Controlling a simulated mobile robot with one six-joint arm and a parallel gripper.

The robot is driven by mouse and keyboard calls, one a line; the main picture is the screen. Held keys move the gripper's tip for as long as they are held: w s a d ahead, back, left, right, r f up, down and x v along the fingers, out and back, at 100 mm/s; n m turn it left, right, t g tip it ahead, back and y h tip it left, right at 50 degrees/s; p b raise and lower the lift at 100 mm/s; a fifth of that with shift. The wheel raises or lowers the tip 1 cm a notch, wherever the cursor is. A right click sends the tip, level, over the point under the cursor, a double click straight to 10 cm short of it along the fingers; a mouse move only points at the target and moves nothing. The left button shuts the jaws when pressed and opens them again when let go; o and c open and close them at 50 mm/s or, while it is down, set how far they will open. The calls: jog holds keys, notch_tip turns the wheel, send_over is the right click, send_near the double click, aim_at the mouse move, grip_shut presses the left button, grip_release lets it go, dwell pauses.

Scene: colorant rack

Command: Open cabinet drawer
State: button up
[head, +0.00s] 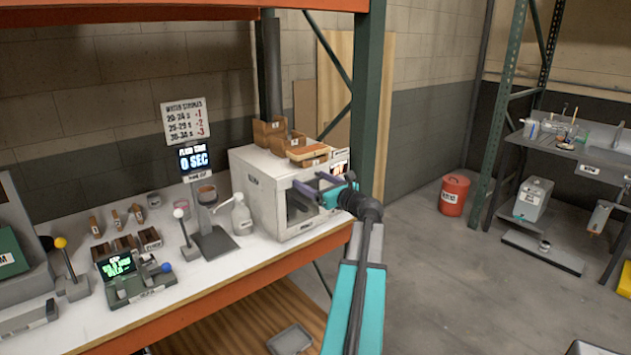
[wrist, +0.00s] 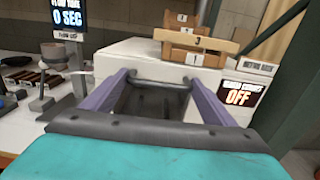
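A white box-shaped cabinet (head: 262,195) stands on the bench, with a dark opening or window in its front. It also fills the middle of the wrist view (wrist: 150,55). My gripper (head: 315,183) is at the upper front of this cabinet. In the wrist view its two purple fingers (wrist: 160,80) are wide apart and reach toward the cabinet's front. A dark horizontal bar (wrist: 160,86), which looks like a handle, spans the gap between the fingertips. I cannot tell whether the fingers touch it. No pulled-out drawer is clearly visible.
Wooden boxes (head: 275,135) sit on the cabinet. A white pump bottle (head: 242,215) and a stand with a cup (head: 212,238) are to its left. A green rack post (head: 371,90) rises close behind my arm.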

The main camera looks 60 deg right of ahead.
jog(key=shift+d, duration=0.1)
jog(key=c, duration=0.7)
jog(key=shift+s+d+r, duration=0.15)
jog(key=shift+d, duration=0.3)
jog(key=shift+c, duration=0.3)
jog(key=shift+a, duration=0.35)
jog(key=p+v, duration=0.2)
jog(key=v, duration=1.8)
jog(key=shift+a, duration=0.15)
jog(key=shift+s, duration=0.1)
jog(key=o, duration=1.2)
